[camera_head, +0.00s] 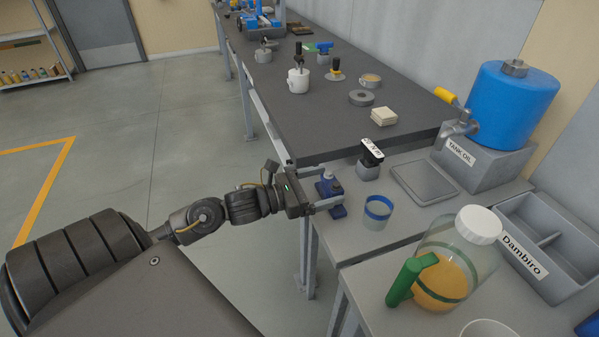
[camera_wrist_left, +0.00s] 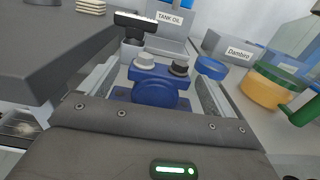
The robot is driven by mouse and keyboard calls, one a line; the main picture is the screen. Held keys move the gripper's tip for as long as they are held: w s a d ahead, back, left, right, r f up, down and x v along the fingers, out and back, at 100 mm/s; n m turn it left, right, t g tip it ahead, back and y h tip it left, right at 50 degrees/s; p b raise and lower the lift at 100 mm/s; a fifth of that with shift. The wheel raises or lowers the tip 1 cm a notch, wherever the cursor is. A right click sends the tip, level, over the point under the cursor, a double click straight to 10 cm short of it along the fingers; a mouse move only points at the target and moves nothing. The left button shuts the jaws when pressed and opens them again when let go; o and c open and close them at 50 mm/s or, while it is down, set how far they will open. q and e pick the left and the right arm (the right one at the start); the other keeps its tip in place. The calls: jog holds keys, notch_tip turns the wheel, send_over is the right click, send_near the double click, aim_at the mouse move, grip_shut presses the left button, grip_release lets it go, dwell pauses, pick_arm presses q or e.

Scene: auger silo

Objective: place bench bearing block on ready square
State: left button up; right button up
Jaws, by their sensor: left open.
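The blue bearing block (camera_head: 332,195) stands upright near the front edge of the lower grey bench. It has two bolt caps on top, one pale and one dark in the left wrist view (camera_wrist_left: 154,88). My left gripper (camera_head: 322,191) is open at the block. In the left wrist view its fingers lie either side of the block, with no clear sign of gripping. A flat grey square plate (camera_head: 425,182) lies on the bench, further back and right; I cannot tell whether it is the ready square. My right gripper is not in view.
A jug (camera_head: 447,270), a Dambiro bin (camera_head: 555,245) and a blue oil tank (camera_head: 510,105) stand further right. The raised dark bench (camera_head: 325,120) has an edge close by.

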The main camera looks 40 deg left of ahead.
pick_arm(q)
jog(key=v, duration=0.8)
jog(key=shift+b, duration=0.45)
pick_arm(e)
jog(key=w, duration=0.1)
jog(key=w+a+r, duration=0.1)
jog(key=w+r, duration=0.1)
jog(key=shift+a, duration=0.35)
pick_arm(q)
jog(key=shift+w, duration=0.1)
